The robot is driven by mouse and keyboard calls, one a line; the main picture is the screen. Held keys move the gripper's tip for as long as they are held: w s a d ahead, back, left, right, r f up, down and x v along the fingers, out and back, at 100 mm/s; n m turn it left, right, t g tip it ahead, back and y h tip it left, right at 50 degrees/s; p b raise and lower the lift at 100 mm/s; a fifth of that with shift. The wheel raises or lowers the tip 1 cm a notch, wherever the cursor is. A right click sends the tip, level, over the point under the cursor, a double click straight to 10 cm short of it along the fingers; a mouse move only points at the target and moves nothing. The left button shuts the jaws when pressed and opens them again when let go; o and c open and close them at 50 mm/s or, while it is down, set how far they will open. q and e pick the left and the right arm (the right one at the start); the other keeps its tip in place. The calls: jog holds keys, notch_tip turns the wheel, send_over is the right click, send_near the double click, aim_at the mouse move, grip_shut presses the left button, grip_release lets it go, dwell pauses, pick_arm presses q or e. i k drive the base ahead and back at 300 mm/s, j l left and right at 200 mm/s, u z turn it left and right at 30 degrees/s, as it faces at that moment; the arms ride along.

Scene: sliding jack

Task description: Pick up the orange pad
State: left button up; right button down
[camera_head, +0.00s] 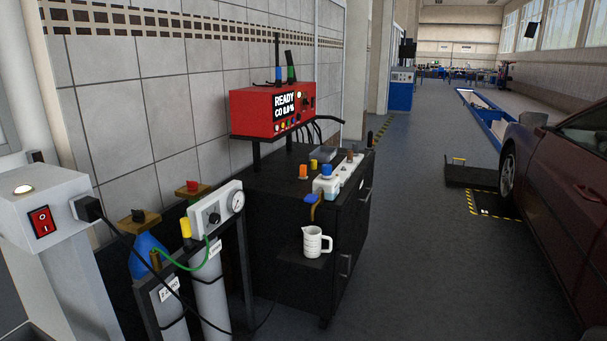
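No object is clearly recognisable as an orange pad. A small orange block or cap (303,171) stands on top of the black cabinet (285,215). A small yellow-orange item (459,160) shows at the far black tray-like unit (473,174) on the floor, left of the car's wheel; it is too small to tell what it is. Neither of my grippers is in view.
A red analyser (272,108) stands above the cabinet, and a white jug (315,242) sits on its side shelf. Gas cylinders (211,290) and a white post with a red switch (41,221) stand at front left. A dark red car (565,190) stands right. The floor between is clear.

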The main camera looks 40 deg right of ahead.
aim_at(302, 168)
jog(key=l+z, duration=0.15)
jog(key=z, duration=1.8)
jog(key=i+z, duration=0.2)
jog(key=i, duration=1.1)
jog(key=i+j, duration=0.1)
jog(key=i, duration=2.75)
jog(key=i+u, duration=0.3)
jog(key=i, duration=0.15)
jog(key=i+l+u, duration=0.3)
jog(key=i, duration=0.15)
jog(key=j+u, duration=0.1)
jog(key=u, duration=3)
